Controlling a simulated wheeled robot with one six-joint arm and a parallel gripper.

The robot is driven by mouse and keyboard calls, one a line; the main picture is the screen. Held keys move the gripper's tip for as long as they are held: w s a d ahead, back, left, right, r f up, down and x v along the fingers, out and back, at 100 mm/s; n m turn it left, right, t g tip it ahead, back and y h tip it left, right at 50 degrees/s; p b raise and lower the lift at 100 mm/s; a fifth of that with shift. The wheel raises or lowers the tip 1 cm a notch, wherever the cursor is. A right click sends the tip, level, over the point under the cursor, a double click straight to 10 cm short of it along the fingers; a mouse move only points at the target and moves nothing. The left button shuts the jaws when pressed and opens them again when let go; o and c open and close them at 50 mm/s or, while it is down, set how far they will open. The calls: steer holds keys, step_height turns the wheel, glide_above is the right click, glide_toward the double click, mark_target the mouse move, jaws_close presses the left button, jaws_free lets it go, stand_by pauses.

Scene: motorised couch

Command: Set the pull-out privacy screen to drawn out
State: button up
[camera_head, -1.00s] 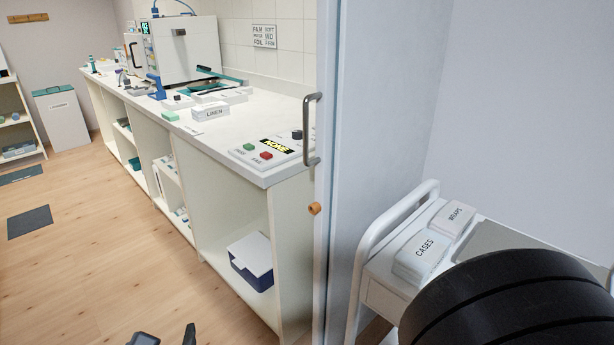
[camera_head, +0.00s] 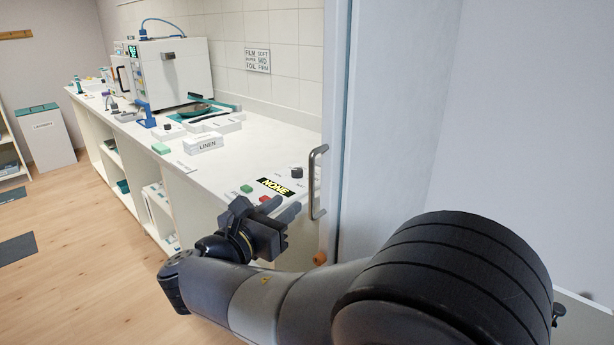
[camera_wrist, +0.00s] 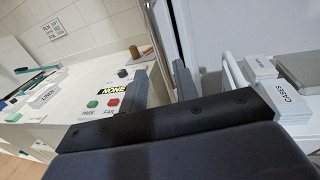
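The privacy screen is a tall pale panel (camera_head: 336,110) standing at the right end of the counter. A grey vertical bar handle (camera_head: 317,183) is fixed near its left edge. My gripper (camera_head: 272,208) is just left of the handle, in front of the counter's end, with nothing held. In the wrist view its two dark fingers (camera_wrist: 163,88) stand apart. I cannot tell how far the fingertips are from the handle.
The counter (camera_head: 215,170) holds a control box with a NONE display (camera_head: 275,186), a LINEN box (camera_head: 203,144) and a white machine (camera_head: 175,75). An orange knob (camera_head: 320,258) sits below the handle. Open wooden floor (camera_head: 90,270) lies left. A CASES box (camera_wrist: 290,97) is right of the screen.

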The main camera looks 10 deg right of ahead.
mark_target(310, 186)
steer(key=x, duration=1)
steer(key=shift+w+d, duration=0.2)
steer(key=shift+d, duration=0.05)
steer(key=shift+c, duration=0.4)
jaws_close()
